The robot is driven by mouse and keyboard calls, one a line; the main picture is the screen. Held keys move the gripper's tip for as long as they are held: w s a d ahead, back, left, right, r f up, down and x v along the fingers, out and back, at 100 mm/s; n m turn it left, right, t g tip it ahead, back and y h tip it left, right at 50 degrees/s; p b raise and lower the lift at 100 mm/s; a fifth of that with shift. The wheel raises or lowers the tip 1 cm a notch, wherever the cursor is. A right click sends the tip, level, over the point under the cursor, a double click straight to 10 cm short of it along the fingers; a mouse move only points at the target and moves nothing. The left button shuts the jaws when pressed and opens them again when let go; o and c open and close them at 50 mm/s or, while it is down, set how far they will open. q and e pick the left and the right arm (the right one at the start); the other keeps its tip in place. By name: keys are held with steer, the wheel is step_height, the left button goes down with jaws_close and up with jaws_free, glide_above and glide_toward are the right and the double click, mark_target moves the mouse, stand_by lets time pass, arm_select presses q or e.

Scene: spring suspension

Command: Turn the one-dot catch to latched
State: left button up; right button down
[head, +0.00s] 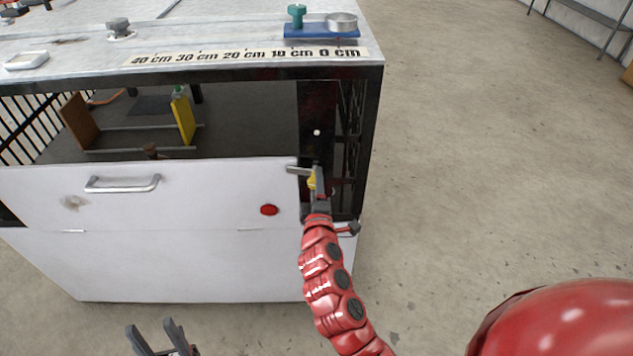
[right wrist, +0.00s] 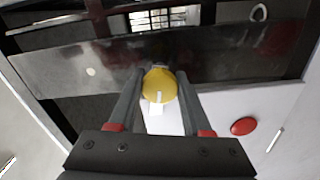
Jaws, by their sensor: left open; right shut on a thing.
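The catch has a yellow knob (right wrist: 158,84) with a pale pointer mark toward the bottom of the right wrist view. One white dot (head: 317,132) is on the dark post above the knob; it also shows in the right wrist view (right wrist: 91,72). My right gripper (head: 315,178) is shut on the yellow knob, a finger on each side, and partly hides it in the head view. The white front panel (head: 210,190) is beside the catch. My left gripper (head: 151,327) is open and empty, low in front of the cabinet.
The panel has a metal handle (head: 123,184) and a red round spot (head: 269,210). A yellow upright plate (head: 183,118) stands on rails inside the cabinet. The top has a centimetre scale (head: 250,56) and a blue tray (head: 322,32).

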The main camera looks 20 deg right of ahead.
steer(key=shift+n, duration=1.1)
steer(key=shift+c, duration=1.7)
jaws_free()
steer(key=v, duration=1.7)
steer(key=shift+s, duration=0.25)
steer(key=shift+w+a, duration=0.1)
